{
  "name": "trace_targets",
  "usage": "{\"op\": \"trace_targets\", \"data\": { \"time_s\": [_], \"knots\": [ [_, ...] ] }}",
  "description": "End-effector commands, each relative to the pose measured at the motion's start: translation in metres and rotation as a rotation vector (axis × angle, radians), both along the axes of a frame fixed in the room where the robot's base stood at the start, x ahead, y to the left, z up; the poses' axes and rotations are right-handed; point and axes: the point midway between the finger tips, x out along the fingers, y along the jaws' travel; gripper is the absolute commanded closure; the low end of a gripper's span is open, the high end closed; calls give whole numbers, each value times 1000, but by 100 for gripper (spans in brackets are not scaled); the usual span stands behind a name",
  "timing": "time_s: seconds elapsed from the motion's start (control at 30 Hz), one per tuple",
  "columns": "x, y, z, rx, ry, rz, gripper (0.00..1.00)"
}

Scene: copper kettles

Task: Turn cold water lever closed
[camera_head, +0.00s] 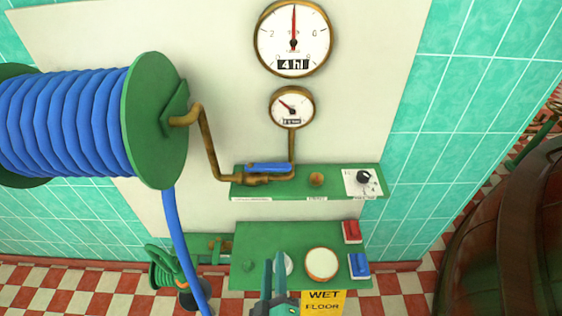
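A blue lever (268,168) lies roughly level along a brass pipe valve on the upper green shelf. A blue switch-like piece (359,266) also sits at the right of the lower green panel, below a similar red one (351,231). No readable label shows which blue part is the cold water lever. My gripper (274,258) is at the bottom centre, in front of the lower panel and below the blue lever. Its two dark teal fingers point upward with a narrow gap, and nothing shows held between them. It looks apart from both blue parts.
A green reel (155,120) with blue hose stands out at the left, the hose hanging down (181,240). Two round gauges (293,40) are above the shelf. A dial (363,177) is at the shelf's right. A yellow wet floor sign (322,302) is below. A large copper vessel (510,220) stands right.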

Motion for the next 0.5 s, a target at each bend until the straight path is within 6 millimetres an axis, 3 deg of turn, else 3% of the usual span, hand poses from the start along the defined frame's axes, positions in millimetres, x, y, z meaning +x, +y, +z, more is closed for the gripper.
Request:
{"op": "trace_targets", "data": {
  "time_s": [0.03, 0.3, 0.5],
  "knots": [
    [20, -3, 11, -60, -20, 0, 70],
    [105, -10, 66, -408, -65, 22, 70],
    [148, -10, 106, -612, -88, 36, 70]
  ]
}}
